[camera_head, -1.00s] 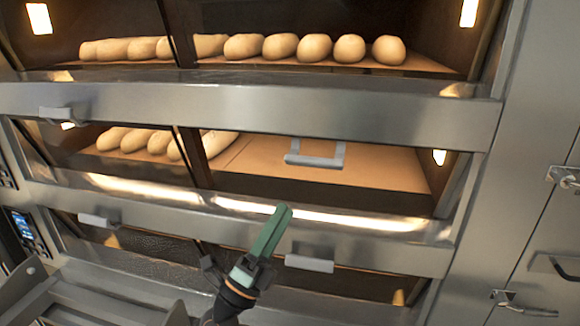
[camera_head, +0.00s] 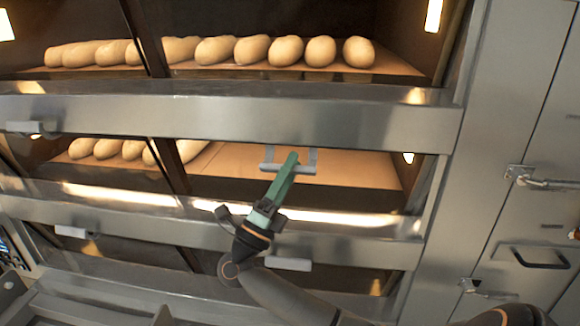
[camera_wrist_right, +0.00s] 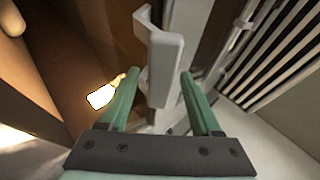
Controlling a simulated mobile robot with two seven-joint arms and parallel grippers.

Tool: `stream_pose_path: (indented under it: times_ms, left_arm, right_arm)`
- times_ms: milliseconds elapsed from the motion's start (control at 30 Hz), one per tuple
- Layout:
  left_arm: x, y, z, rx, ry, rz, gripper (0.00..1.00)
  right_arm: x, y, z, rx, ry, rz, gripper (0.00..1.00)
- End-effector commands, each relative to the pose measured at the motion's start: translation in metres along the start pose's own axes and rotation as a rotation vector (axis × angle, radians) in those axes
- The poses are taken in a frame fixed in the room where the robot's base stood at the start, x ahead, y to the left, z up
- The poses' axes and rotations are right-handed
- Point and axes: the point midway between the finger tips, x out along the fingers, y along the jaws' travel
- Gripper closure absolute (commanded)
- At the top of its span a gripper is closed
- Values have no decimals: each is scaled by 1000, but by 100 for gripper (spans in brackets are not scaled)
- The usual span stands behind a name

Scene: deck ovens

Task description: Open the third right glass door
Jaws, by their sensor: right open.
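The right glass door (camera_head: 350,172) of the middle deck in view looks closed, with a bare baking floor behind most of it. Its grey bar handle (camera_head: 302,169) is at the door's upper middle. My right gripper (camera_head: 290,158) is at this handle with its green fingers overlapping it. In the wrist view the pale handle (camera_wrist_right: 165,62) stands between the two open fingers (camera_wrist_right: 158,78), with gaps on both sides. I cannot tell whether a finger touches it. My left gripper is out of view.
Above is a deck with a row of loaves (camera_head: 270,50). A lower deck's handle (camera_head: 288,264) sits below my right gripper. A steel side cabinet with latches (camera_head: 520,174) and a dark handle (camera_head: 540,258) stands at the right.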

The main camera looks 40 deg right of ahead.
Motion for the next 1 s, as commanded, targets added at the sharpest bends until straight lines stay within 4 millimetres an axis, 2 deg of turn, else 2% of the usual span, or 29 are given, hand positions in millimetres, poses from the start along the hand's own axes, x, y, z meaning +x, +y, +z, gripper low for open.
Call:
stream_pose_path:
  times_ms: [200, 800, 1000]
  left_arm:
    - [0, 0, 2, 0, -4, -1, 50]
    - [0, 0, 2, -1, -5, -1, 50]
    - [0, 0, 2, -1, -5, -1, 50]
  right_arm:
    - [0, 0, 0, 0, 0, 0, 35]
    - [0, 0, 0, 0, 0, 0, 100]
    - [0, 0, 0, 0, 0, 0, 100]
